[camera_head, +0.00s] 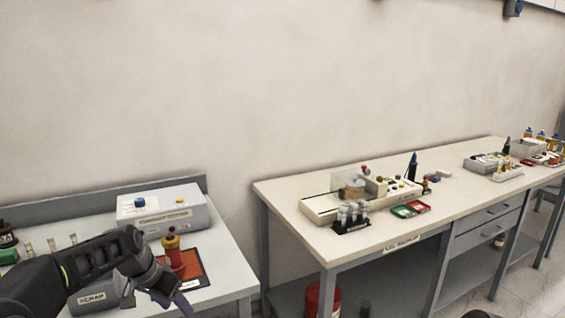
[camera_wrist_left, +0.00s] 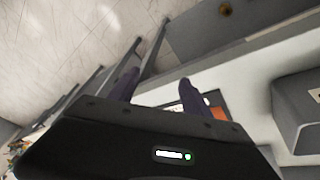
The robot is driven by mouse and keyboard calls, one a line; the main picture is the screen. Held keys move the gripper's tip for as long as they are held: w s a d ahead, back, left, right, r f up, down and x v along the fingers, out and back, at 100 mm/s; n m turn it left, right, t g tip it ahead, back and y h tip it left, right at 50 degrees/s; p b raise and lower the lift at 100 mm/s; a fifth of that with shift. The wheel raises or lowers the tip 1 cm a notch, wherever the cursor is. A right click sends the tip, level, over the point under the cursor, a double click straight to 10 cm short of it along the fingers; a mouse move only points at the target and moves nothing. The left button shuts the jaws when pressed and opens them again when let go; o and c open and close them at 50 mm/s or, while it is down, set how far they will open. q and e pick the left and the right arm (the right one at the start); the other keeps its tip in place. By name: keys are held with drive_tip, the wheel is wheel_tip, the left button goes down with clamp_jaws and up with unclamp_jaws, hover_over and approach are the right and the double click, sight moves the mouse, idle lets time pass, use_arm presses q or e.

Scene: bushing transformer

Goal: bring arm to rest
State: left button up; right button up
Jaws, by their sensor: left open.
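My left arm comes in from the lower left in the head view, above the near left table. My left gripper (camera_head: 172,297) is at the table's front right, just in front of an orange-red mat (camera_head: 192,268). In the left wrist view its two dark fingers (camera_wrist_left: 158,90) stand apart with nothing between them. My right gripper is not in view.
A grey box (camera_head: 165,212) stands at the back of the left table, and a grey scrap bin (camera_head: 100,298) is by my arm. A second table (camera_head: 285,190) to the right holds a tube rack (camera_head: 352,217) and several small items. A gap separates the tables.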

use_arm(q)
drive_tip(key=s+d+f+n+g, duration=0.1)
drive_tip(key=s+d+f, duration=0.35)
drive_tip(key=f, duration=0.35)
drive_tip(key=s+d+f+n, duration=0.1)
drive_tip(key=s+d+f, duration=0.35)
drive_tip(key=f, duration=0.45)
drive_tip(key=s+d+f+n+g, duration=0.1)
drive_tip(key=s+d+f, duration=0.2)
drive_tip(key=s+f, duration=0.35)
drive_tip(key=s+d+f+n, duration=0.1)
drive_tip(key=s+d+f, duration=0.2)
drive_tip(key=s, duration=0.6)
drive_tip(key=s+d+f+n+h, duration=0.1)
drive_tip(key=s+d+f, duration=0.3)
drive_tip(key=s, duration=0.6)
drive_tip(key=shift+s+d+f+n+g+h, duration=0.25)
drive_tip(key=shift+f+n+g, duration=0.2)
drive_tip(key=shift+f, duration=0.35)
drive_tip(key=shift+c, duration=0.5)
